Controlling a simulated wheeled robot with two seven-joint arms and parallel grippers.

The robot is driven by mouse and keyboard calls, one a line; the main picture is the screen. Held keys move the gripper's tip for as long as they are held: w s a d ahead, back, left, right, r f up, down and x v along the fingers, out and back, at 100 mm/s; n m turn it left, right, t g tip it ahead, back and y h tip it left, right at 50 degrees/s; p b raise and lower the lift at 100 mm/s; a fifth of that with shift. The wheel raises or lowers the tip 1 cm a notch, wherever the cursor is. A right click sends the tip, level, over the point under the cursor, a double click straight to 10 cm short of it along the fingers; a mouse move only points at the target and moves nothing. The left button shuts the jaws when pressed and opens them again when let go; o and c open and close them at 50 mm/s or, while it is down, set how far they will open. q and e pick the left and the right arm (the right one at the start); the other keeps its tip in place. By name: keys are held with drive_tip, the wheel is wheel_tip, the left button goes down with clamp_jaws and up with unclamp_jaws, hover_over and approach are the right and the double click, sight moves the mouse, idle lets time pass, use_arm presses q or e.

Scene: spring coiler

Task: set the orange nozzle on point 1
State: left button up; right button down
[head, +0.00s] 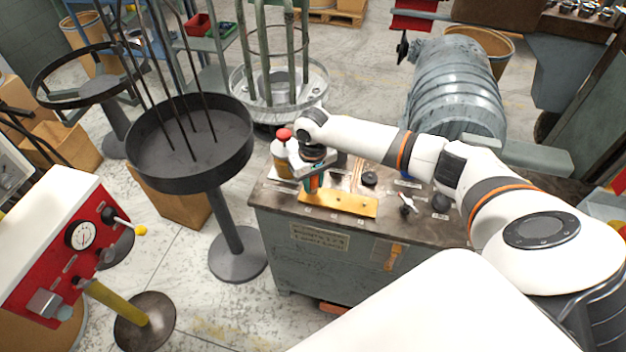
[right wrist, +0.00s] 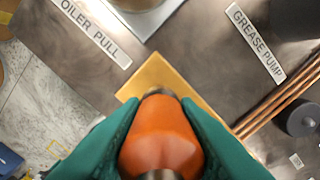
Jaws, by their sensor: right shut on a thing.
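My right gripper (head: 313,182) is over the left end of a yellow-orange plate (head: 345,203) on the workbench. In the right wrist view, its green fingers close on both sides of the orange nozzle (right wrist: 160,138). The plate (right wrist: 150,76) shows below and beyond the nozzle. The nozzle's far end overlaps the plate in that view; I cannot tell whether they touch. Small pale labels lie along the bench's front edge, too small to read, so I cannot tell which spot is point 1. My left gripper is not in view.
A red-capped bottle (head: 281,158) stands close to the gripper's left. Copper rods (head: 356,176), a black knob (head: 369,179) and a small metal tool (head: 407,204) are on the bench to the right. A red gauge stand (head: 60,250) and a round black stand (head: 190,155) are left of the bench.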

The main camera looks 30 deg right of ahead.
drive_tip(key=shift+p, duration=0.55)
idle(0.9)
drive_tip(key=shift+f, duration=0.6)
idle(0.9)
drive_tip(key=c, duration=1)
unclamp_jaws()
drive_tip(key=shift+c, duration=0.2)
wheel_tip(320, 180, up, 11)
drive_tip(key=shift+b, duration=0.85)
drive_tip(key=shift+r, duration=0.65)
wheel_tip(320, 180, up, 13)
drive_tip(key=p, duration=1.6)
drive_tip(key=shift+f+p, duration=0.15)
drive_tip(key=shift+p, duration=0.15)
